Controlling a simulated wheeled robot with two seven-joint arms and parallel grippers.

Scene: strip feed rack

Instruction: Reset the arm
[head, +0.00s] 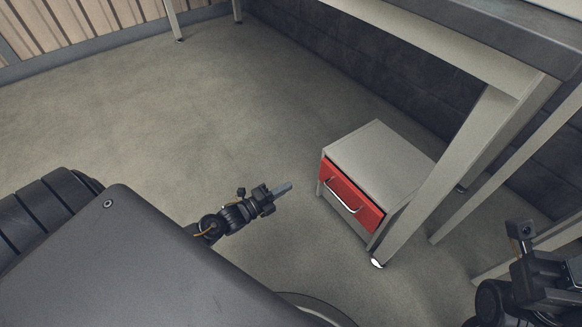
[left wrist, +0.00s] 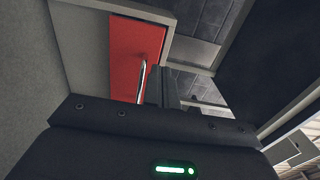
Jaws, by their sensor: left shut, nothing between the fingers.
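My left gripper (head: 283,188) is out over the floor, to the left of a small grey cabinet, apart from it in the head view. Its fingers are shut together with nothing between them. They also show in the left wrist view (left wrist: 162,86), pointing toward the cabinet's red drawer front. My right arm shows at the lower right edge of the head view, but its fingertips cannot be made out.
The grey cabinet (head: 378,153) has a red drawer (head: 349,194) with a silver handle (head: 341,203). It stands beside the table leg (head: 455,150), partly under the table (head: 480,40). The floor (head: 160,130) to the left is clear.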

